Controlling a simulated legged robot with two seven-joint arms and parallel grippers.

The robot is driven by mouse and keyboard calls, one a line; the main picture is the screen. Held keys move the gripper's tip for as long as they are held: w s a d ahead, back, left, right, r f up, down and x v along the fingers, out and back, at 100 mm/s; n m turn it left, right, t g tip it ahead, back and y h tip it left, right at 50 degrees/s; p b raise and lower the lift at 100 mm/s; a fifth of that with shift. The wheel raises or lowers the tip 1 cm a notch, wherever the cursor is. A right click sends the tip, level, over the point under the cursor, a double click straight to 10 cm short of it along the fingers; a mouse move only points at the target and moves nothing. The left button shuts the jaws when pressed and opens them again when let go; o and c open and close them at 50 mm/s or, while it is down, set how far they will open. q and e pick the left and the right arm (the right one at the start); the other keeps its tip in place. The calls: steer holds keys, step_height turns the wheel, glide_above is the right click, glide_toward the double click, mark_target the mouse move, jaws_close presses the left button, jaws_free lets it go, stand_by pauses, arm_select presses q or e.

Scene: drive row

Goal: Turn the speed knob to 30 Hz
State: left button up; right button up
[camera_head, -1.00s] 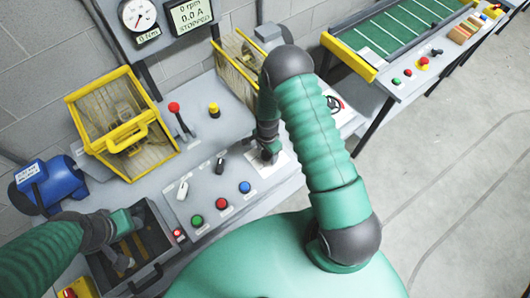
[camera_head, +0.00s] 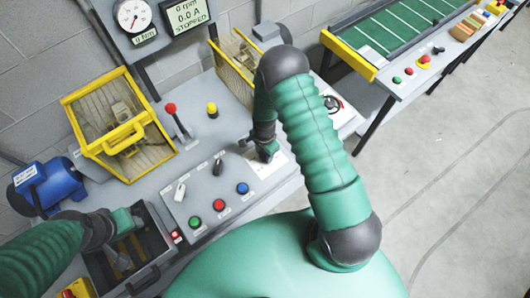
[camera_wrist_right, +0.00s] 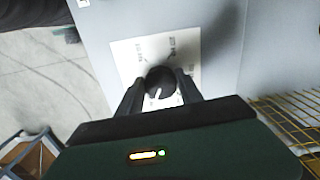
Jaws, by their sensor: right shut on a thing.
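The speed knob (camera_wrist_right: 161,82) is a round black knob with a white pointer line, set on a white scale plate (camera_wrist_right: 126,49) in the right wrist view. My right gripper (camera_wrist_right: 160,90) is shut on the knob, one dark finger on each side. The scale marks are too small and blurred to read. In the head view the white plate (camera_head: 272,166) shows under my right gripper (camera_head: 264,156), which hides the knob. The display (camera_head: 188,14) reads 0 rpm, 0.0 A, STOPPED. My left gripper (camera_head: 128,220) is over the grey open box at lower left; its fingers are not clear.
Green, red and blue buttons (camera_head: 219,205) and two selector switches (camera_head: 218,168) sit left of the plate. A red-topped lever (camera_head: 171,109) and yellow-framed guard (camera_head: 118,120) stand behind. A blue motor (camera_head: 46,187) is at left. Open floor lies at right.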

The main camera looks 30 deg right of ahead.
steer(key=shift+w+d+n, duration=0.1)
steer(key=shift+w+n, duration=0.05)
steer(key=shift+n, duration=0.45)
steer(key=n+b, duration=0.1)
steer(key=n, duration=0.2)
steer(key=shift+d+b, duration=0.15)
steer(key=shift+b, duration=0.15)
steer(key=n, duration=0.2)
steer(key=shift+n+b, duration=0.35)
steer(key=shift+n, duration=0.05)
steer(key=n, duration=0.3)
steer(key=shift+w+n+b, duration=0.1)
steer(key=shift+n+b, duration=0.2)
steer(key=shift+b, duration=0.1)
steer(key=n, duration=0.3)
steer(key=shift+r+n, duration=0.1)
steer(key=shift+n, duration=0.2)
steer(key=n, duration=0.4)
steer(key=shift+n+b, duration=0.3)
steer(key=shift+b, duration=0.05)
steer(key=n, duration=0.4)
steer(key=shift+n, duration=0.4)
